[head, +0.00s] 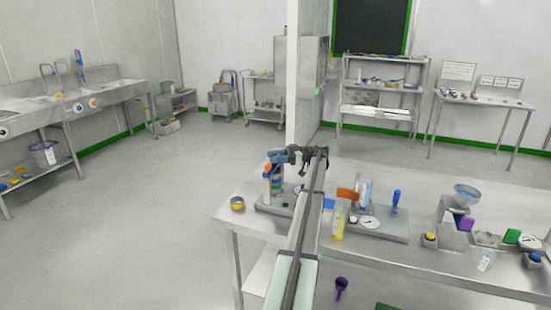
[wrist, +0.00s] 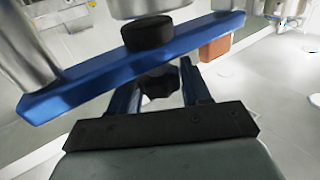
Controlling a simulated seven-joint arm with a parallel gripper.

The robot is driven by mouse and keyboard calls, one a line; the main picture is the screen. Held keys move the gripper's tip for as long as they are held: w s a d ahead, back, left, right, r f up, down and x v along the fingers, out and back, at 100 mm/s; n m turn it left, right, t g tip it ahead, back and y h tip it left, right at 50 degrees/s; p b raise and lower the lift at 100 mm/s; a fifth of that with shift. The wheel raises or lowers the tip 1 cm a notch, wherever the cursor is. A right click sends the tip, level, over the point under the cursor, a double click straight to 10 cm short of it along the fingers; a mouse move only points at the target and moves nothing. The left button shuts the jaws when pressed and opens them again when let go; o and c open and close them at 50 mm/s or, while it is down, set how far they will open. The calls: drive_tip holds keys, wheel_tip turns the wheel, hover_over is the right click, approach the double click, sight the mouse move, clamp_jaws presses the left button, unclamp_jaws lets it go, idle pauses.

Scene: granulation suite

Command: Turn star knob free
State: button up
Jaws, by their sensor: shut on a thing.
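A dark star knob (wrist: 160,86) sits under a blue crossbar (wrist: 85,83) in the wrist view. My gripper (wrist: 158,76) is closed around the knob, one finger on each side. A round black cap (wrist: 149,34) stands on the bar's upper side, below a metal cylinder. In the head view my arm reaches over the bench to a small stand with a blue top (head: 274,157) at its left part. The knob and fingertips cannot be made out there.
Right of the stand are a yellow bottle (head: 339,224), a gauge plate (head: 385,230) and a blue-handled tool (head: 396,200). An orange block (wrist: 215,48) hangs near the bar's right end.

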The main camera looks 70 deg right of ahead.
drive_tip(key=o, duration=0.9)
drive_tip(key=shift+o, duration=0.2)
wheel_tip(320, 180, up, 10)
drive_tip(key=shift+r, duration=0.1)
